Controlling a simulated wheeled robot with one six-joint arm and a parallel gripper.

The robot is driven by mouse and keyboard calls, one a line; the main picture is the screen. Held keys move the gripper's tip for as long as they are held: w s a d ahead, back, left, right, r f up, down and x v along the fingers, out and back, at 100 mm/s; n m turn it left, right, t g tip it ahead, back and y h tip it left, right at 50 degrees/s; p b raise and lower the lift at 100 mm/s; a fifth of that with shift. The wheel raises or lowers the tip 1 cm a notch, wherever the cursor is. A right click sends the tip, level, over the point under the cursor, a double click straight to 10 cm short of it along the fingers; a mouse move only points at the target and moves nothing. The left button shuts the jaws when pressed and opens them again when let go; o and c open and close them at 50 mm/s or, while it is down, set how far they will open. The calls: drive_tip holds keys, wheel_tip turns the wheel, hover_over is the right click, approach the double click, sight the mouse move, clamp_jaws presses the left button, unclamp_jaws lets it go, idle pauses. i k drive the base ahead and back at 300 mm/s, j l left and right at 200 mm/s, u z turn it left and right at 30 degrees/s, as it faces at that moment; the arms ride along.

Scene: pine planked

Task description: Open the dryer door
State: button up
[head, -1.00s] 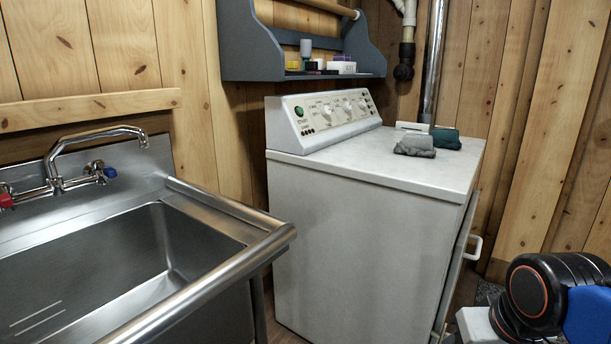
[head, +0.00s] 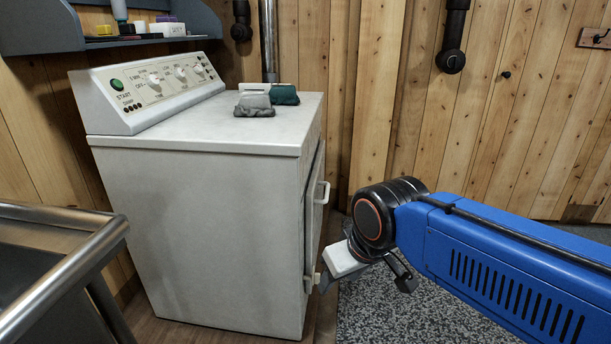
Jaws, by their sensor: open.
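The white dryer (head: 200,220) stands left of centre in the head view, with its control panel at the back of its top. Its front faces right and shows only at a steep angle. The dryer door (head: 313,215) is a narrow strip there, with a dark line along its edge; I cannot tell whether it is ajar. Its pale handle (head: 325,193) sticks out to the right. My gripper (head: 325,281) is low beside the lower part of the door, below the handle. It is open, with nothing seen in it. Its fingers are partly hidden, and I cannot tell whether they touch the door.
Grey and dark green folded cloths (head: 269,98) lie on the dryer top. A steel sink (head: 65,250) stands at the lower left, and a grey shelf (head: 110,42) hangs above the dryer. Speckled floor (head: 400,310) is open right of the dryer, under my blue arm.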

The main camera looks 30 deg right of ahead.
sight(314, 200)
drive_tip(key=i+l, duration=0.1)
drive_tip(key=l, duration=0.35)
drive_tip(key=i+l+z, duration=0.1)
drive_tip(key=l, duration=0.35)
drive_tip(key=i+l, duration=0.1)
drive_tip(key=l, duration=0.35)
drive_tip(key=k+l+u, duration=0.1)
